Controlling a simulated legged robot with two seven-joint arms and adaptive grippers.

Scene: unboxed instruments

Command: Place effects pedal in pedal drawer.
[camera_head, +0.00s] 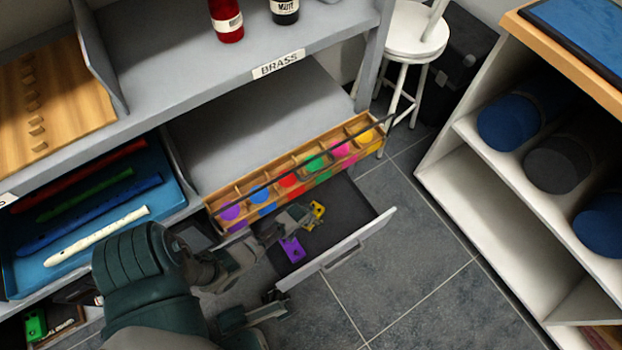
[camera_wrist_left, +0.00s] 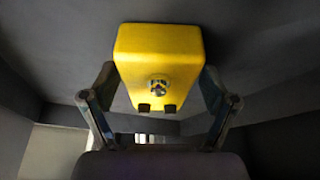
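A yellow effects pedal (camera_head: 318,210) is at my left gripper (camera_head: 302,215), inside the open drawer (camera_head: 345,200) in the head view. In the left wrist view the yellow pedal (camera_wrist_left: 160,60) fills the space between the two fingers of the left gripper (camera_wrist_left: 160,85), with the fingertips against its sides. I cannot tell whether it touches the drawer floor. A purple pedal (camera_head: 292,249) lies in the drawer beside the left gripper. My right gripper (camera_head: 277,298) is near the left end of the drawer front, outside it; its finger opening is unclear.
A wooden divided box (camera_head: 215,208) with colourful round items sits on the shelf edge above the drawer. A blue tray (camera_head: 90,265) with flutes is at left. A white stool (camera_head: 412,35) stands behind. A white shelf unit (camera_head: 490,165) is at right; the floor between is clear.

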